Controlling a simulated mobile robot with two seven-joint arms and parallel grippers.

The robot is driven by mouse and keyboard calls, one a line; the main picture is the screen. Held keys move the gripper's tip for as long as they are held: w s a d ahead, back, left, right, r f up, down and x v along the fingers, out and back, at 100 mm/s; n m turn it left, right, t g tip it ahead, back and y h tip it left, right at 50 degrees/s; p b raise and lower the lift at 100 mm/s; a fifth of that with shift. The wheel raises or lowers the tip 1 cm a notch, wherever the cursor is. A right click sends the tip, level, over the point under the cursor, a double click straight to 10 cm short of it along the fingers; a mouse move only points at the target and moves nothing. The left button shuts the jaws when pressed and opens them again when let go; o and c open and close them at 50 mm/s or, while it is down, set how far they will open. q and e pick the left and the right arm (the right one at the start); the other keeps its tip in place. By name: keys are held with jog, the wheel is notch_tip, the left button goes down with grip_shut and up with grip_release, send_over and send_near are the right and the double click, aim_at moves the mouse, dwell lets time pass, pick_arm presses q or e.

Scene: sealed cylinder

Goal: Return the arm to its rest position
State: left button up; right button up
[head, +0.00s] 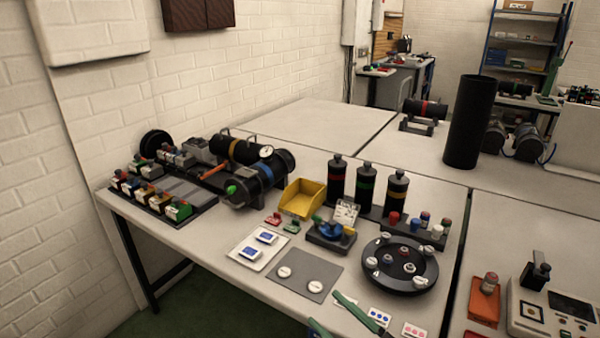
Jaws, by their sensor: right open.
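My right gripper (324,307) shows at the bottom edge, with two green fingers spread apart and nothing between them. It is over the front edge of the table (205,240), near the grey mat with two white discs (303,274). Most of the hand and the arm is cut off by the frame. My left gripper is not in view. A black sealed cylinder assembly (238,165) with a gauge lies on the table at the left. A black round tray with several small fittings (400,264) is to the right of my right gripper.
A yellow bin (302,199) and several black bottles (366,188) stand mid-table. Small printed cards (379,316) lie close to the right gripper. A tall black tube (470,122) stands behind. An orange tray (483,302) and a device (553,310) are at right. The back left tabletop is clear.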

jog(key=s+d+f+m+h, duration=0.2)
jog(key=d+f+m+h, duration=0.25)
jog(key=f, duration=0.35)
jog(key=s+d+f+m+h, duration=0.3)
jog(key=d+f+m+h, duration=0.15)
jog(key=f+h, duration=0.2)
jog(key=s+d+f+m+g+h, duration=0.2)
jog(key=s+f+g, duration=0.3)
jog(key=s+f, duration=0.6)
jog(key=shift+s+m, duration=0.15)
jog(key=shift+m, duration=0.25)
